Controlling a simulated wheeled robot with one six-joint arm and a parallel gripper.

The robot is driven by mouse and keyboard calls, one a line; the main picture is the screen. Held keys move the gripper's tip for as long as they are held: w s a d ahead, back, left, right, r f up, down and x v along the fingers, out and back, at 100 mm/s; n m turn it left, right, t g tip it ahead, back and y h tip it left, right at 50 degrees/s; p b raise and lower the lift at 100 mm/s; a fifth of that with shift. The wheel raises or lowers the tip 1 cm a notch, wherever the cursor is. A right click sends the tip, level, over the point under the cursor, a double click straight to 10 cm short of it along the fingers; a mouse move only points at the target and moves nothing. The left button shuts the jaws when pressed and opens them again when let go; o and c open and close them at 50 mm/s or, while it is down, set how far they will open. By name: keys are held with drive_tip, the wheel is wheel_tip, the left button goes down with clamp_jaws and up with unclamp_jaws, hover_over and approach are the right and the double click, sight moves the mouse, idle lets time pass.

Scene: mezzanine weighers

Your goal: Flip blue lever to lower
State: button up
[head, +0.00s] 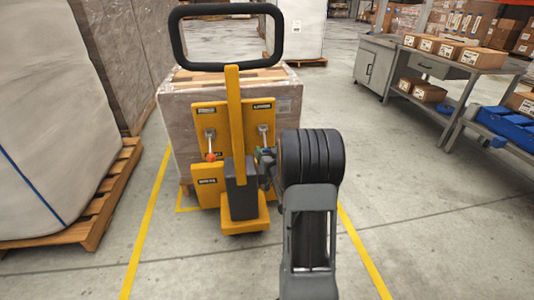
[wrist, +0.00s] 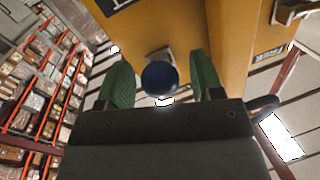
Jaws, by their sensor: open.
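The blue lever's dark blue ball knob (wrist: 160,78) is between the two green finger pads of my gripper (wrist: 163,82) in the wrist view, with gaps on both sides. My gripper is open and around the knob without visible contact. In the head view my gripper (head: 263,162) is at the right side of the yellow panel (head: 207,130). The right lever's pale shaft (head: 263,130) points down from its mount there. Its knob is hidden behind my gripper and arm. A small label above this lever is too small to read surely.
A second lever with an orange-red knob (head: 211,155) hangs on the panel's left. A yellow mast (head: 235,125) stands between the levers, below a black handle loop (head: 226,66). A wrapped load (head: 180,95) is behind. Free floor (head: 410,210) lies right, before a workbench (head: 440,70).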

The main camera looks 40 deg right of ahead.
drive_tip(key=shift+c, duration=0.3)
clamp_jaws()
idle(0.3)
